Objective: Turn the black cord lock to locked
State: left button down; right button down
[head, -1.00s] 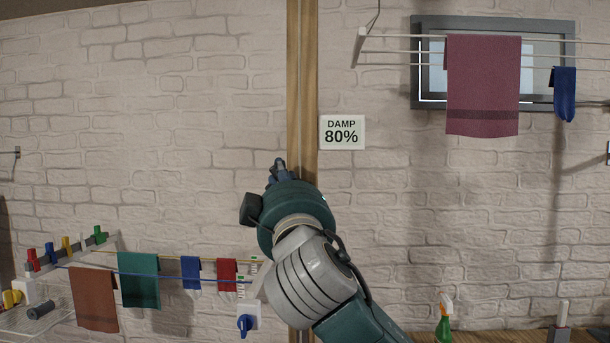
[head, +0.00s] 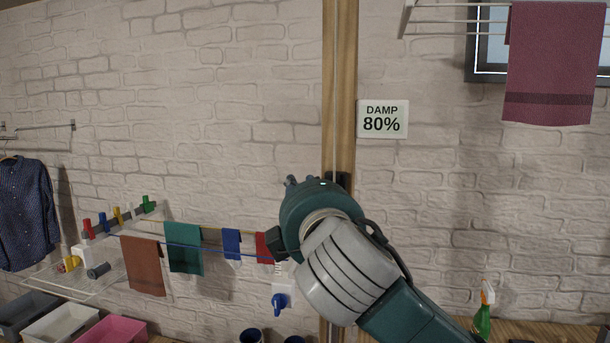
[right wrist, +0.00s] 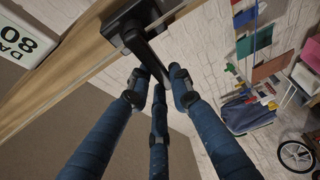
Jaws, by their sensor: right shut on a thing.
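The black cord lock (head: 341,180) is fixed to the wooden post, partly hidden behind my right gripper in the head view. In the right wrist view its black body (right wrist: 138,18) and lever (right wrist: 152,62) show close up. My right gripper (head: 303,183) is in front of the lock and a little left of the post. In the wrist view its blue fingers (right wrist: 160,85) are shut around the lever's end. A thin pale cord (head: 334,95) runs up along the post. The lever is hidden in the head view. My left gripper is not in view.
The wooden post (head: 346,60) stands against a white brick wall. A sign (head: 382,119) reading "DAMP 80%" hangs to its right. A green spray bottle (head: 484,312) stands at lower right.

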jog(key=shift+f+n, duration=0.1)
jog(key=shift+n, duration=0.3)
jog(key=shift+f, duration=0.1)
jog(key=c, duration=1.8)
grip_release()
jog(key=s, duration=0.4)
jog(key=s+d, duration=0.1)
jog(key=s, duration=0.7)
jog(key=shift+d, duration=0.15)
